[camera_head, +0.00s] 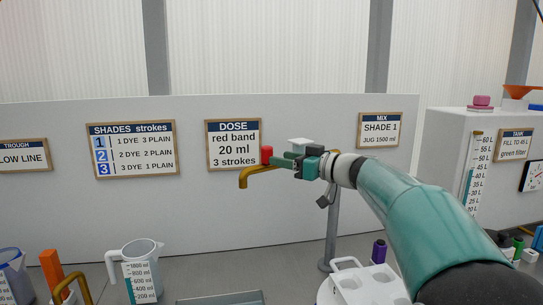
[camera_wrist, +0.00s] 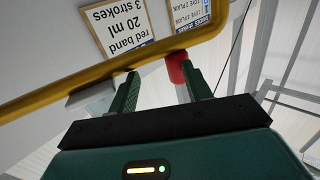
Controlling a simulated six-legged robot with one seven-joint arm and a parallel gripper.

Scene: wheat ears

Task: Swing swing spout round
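The swing spout is a brass-yellow bent pipe (camera_head: 247,177) in the head view, its end turned down at the left. It crosses the wrist view as a thick yellow bar (camera_wrist: 70,78) just past my fingertips. A red knob (camera_head: 267,155) stands at the spout; it also shows in the wrist view (camera_wrist: 177,68) beside the right finger. My gripper (camera_head: 279,161) is at the spout, and in the wrist view (camera_wrist: 158,72) its two green fingers are apart. I cannot tell whether they touch the pipe. The rest of the spout is hidden behind my gripper.
A grey post (camera_head: 333,225) stands below my wrist. A clear measuring jug (camera_head: 135,269) and an orange block (camera_head: 51,269) are at the lower left. A white holder (camera_head: 366,285) and purple bottle (camera_head: 379,250) are at the lower right. A sign board (camera_head: 60,220) stands behind.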

